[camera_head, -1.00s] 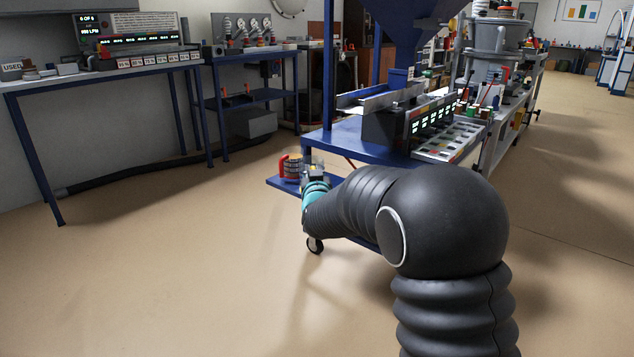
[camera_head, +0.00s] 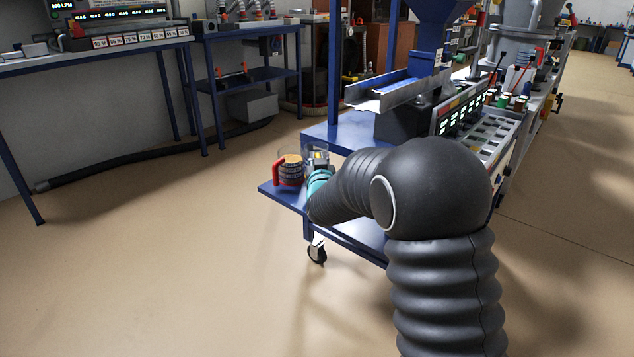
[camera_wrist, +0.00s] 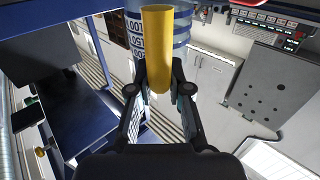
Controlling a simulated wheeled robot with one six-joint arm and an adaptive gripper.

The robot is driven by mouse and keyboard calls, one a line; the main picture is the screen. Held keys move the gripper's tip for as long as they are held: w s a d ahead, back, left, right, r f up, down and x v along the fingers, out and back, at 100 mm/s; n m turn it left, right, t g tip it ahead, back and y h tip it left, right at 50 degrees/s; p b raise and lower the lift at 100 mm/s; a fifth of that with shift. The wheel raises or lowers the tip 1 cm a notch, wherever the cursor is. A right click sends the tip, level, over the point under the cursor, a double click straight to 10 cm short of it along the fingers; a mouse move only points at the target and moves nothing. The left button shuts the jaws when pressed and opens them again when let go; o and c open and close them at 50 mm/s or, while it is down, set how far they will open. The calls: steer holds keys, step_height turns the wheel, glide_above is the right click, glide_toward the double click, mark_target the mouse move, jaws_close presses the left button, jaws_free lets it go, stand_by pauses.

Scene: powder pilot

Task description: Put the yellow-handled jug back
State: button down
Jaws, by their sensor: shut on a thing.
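The yellow-handled jug (camera_wrist: 183,28) is clear and bluish with printed graduations. In the wrist view its yellow handle (camera_wrist: 157,60) stands between my fingers. My gripper (camera_wrist: 160,88) is shut on this handle. In the head view my gripper (camera_head: 319,165) is at the small blue shelf (camera_head: 270,190) of the blue stand, and the clear jug shows only faintly behind it. Whether the jug touches the shelf I cannot tell. A red-handled jug (camera_head: 291,170) with light brown contents stands on the shelf just left of my gripper.
Behind the shelf stands the blue stand with a metal chute (camera_head: 385,95) and a lit panel (camera_head: 465,117). A blue-legged bench (camera_head: 100,50) is at the left. A dark hose (camera_head: 110,172) lies on the floor. The floor at left front is clear.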

steer(key=shift+d+f, duration=0.1)
steer(key=shift+f, duration=2.95)
steer(key=shift+f+b, duration=0.15)
steer(key=shift+b, duration=0.2)
steer(key=c, duration=1.1)
jaws_free()
steer(key=s+d+r+g, duration=0.1)
steer(key=s+d+g, duration=0.3)
steer(key=s, duration=1.2)
steer(key=s+d+r+m+g+h, duration=0.1)
steer(key=s+d+g, duration=0.3)
steer(key=s+d, duration=0.5)
steer(key=s+d+r+g+h, duration=0.1)
steer(key=s+d+g, duration=0.3)
steer(key=s, duration=1.9)
steer(key=shift+s+d+r+m, duration=0.3)
steer(key=shift+s+d, duration=0.1)
steer(key=shift+d, duration=0.8)
